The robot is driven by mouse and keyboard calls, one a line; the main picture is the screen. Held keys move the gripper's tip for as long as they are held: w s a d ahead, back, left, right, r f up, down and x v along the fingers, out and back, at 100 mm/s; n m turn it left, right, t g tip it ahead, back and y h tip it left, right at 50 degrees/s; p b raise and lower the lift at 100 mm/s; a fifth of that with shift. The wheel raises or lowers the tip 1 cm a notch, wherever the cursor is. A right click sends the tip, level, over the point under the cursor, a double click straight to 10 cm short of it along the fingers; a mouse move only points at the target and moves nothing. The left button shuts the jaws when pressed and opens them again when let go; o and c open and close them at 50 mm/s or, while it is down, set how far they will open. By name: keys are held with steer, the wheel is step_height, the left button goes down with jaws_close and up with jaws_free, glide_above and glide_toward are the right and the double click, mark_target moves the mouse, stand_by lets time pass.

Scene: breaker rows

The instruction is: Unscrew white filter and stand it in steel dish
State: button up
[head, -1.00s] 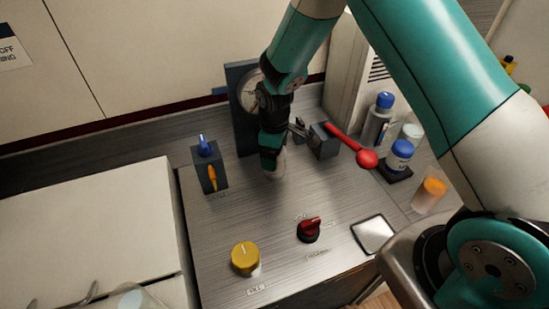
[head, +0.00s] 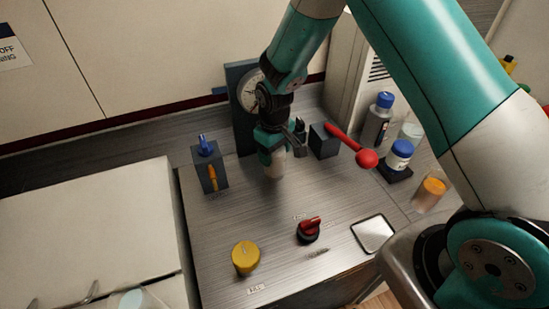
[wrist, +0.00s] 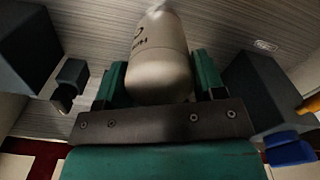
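The white filter (wrist: 160,62) is a pale rounded cylinder with dark lettering. It lies between the teal fingers of my gripper (wrist: 160,80) in the wrist view, with a finger against each side. In the head view the filter (head: 275,165) hangs below my gripper (head: 274,148), in front of the dark upright panel with the round gauge. Its upper end and any joint with the fixture are hidden by my gripper. The steel dish (head: 373,235) is a shallow, shiny square at the counter's front right and looks empty.
A dark block with a red-knobbed lever (head: 366,158) stands close right of my gripper. A block with blue and orange levers (head: 210,170) is on the left. Bottles (head: 399,155) stand at right.

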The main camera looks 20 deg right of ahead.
steer(key=n, duration=0.3)
steer(key=shift+n, duration=0.4)
steer(key=n, duration=1.3)
steer(key=shift+n, duration=0.3)
steer(key=o, duration=0.8)
